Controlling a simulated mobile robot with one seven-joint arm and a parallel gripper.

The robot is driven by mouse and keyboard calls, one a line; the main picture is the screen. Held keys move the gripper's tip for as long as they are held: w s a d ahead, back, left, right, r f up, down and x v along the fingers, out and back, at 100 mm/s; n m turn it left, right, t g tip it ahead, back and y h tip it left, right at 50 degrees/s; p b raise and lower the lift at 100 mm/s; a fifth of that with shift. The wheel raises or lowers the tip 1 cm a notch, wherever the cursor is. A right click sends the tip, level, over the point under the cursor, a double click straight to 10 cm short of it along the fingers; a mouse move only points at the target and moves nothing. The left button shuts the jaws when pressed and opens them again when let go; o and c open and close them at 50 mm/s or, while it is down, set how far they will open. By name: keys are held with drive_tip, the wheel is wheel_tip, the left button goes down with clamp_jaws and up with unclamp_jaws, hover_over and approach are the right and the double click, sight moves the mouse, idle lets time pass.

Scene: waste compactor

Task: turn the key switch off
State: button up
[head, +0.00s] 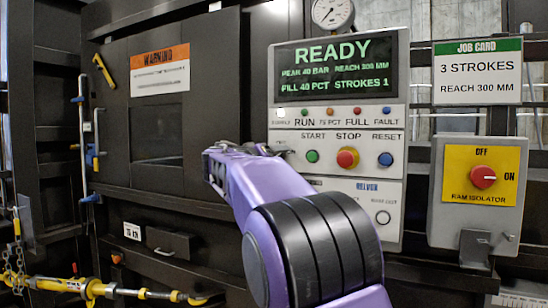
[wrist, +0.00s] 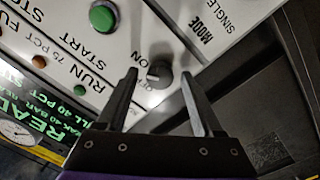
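The key switch (wrist: 158,72) is a small dark round knob on the white control panel in the wrist view. The word ON shows above and left of it, and a partly blurred label lies below it. I cannot tell for sure which label it points to. My gripper (wrist: 159,76) is open, with one finger on each side of the switch and visible gaps to it. In the head view my gripper (head: 268,150) is at the panel's left edge, left of the START button, and mostly hides the switch.
The control panel (head: 393,190) carries green START (head: 312,156), red STOP (head: 347,158) and blue RESET (head: 385,159) buttons. Its screen (head: 336,68) reads READY. A ram isolator (head: 483,177) with a red knob hangs at right. A dark compactor door (head: 160,110) stands at left.

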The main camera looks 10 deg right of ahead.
clamp_jaws()
drive_tip(key=shift+n, duration=0.3)
drive_tip(key=n, duration=1.1)
drive_tip(key=shift+n+p, duration=0.3)
drive_tip(key=shift+p, duration=0.1)
drive_tip(key=shift+f, duration=0.1)
idle(0.4)
drive_tip(key=shift+o, duration=0.8)
unclamp_jaws()
